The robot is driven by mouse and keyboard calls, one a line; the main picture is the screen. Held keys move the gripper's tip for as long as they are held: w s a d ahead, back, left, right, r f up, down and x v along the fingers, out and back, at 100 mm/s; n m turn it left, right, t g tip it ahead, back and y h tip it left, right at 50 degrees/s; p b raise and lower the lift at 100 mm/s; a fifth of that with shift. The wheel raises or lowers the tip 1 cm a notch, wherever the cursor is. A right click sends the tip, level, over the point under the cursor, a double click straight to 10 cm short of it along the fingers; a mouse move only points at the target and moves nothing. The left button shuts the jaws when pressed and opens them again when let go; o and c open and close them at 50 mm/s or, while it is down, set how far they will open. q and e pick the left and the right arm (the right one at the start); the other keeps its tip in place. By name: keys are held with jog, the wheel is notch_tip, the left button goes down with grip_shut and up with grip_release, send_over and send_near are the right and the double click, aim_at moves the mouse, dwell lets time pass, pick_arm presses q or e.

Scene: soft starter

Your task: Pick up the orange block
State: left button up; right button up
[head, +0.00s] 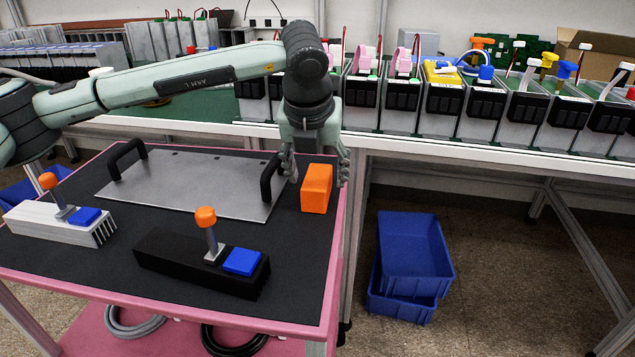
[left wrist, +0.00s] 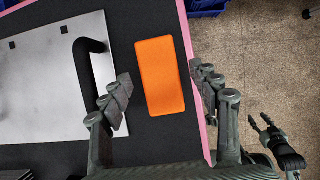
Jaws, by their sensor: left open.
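The orange block (head: 316,188) stands on the black top of the pink-edged cart, near its right edge and beside the metal plate's black handle. In the left wrist view the orange block (left wrist: 160,75) shows as an upright rectangle. My left gripper (head: 317,176) is open above it, pointing down. In the left wrist view the left gripper's fingers (left wrist: 160,80) lie on either side of the block, with visible gaps; whether they reach down to its height is unclear. What seems to be my right gripper (left wrist: 261,119) shows small at lower right, its jaw state unclear.
The metal plate (head: 190,184) with black handles lies left of the block. A silver heatsink (head: 55,222) and a black one (head: 180,262) carry orange knobs. Blue bins (head: 415,250) stand on the floor. A bench with several devices (head: 470,108) runs behind.

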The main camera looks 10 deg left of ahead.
pick_arm(q)
jog(key=shift+x, duration=0.85)
jog(key=shift+r, duration=0.1)
jog(key=shift+f+b, duration=0.25)
jog(key=shift+b, duration=0.4)
jog(key=shift+c, duration=0.5)
jog(key=c, duration=1.2)
